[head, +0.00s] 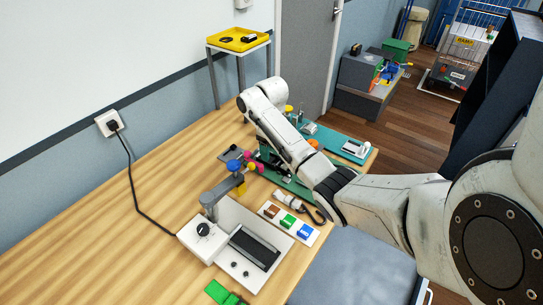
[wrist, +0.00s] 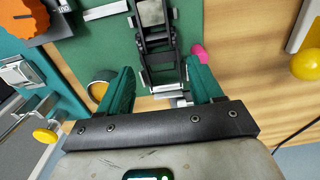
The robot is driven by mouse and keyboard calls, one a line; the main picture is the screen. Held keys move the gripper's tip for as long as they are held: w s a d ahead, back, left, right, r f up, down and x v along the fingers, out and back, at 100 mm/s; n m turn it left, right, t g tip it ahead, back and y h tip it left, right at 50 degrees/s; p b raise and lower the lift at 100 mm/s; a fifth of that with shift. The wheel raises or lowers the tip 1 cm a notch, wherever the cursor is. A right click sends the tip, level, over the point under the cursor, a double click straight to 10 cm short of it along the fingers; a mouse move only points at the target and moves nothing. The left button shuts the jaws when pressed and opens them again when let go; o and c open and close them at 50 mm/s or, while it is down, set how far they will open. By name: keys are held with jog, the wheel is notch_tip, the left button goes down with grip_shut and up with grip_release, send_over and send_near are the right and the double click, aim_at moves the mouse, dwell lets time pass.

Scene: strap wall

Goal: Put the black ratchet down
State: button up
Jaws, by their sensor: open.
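The black ratchet (wrist: 156,42), a dark metal frame with silver cross parts, shows at the top middle of the wrist view. It appears to lie over a teal board (wrist: 98,50); I cannot tell whether it touches. My gripper (wrist: 161,68) is open, its two green fingers apart on either side of the ratchet's near end. A visible gap separates each finger from it. In the head view my arm hides most of this spot, and I cannot make out the ratchet there.
An orange knob (wrist: 22,18) and a yellow knob (wrist: 45,135) are at the left in the wrist view. A grey-white device (head: 232,243) and a card with coloured blocks (head: 288,223) stand nearer on the wooden table (head: 100,215). The table's left part is mostly clear.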

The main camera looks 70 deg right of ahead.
aim_at(272, 160)
notch_tip(272, 160, up, 8)
jog(key=p, duration=0.2)
dwell(0.8)
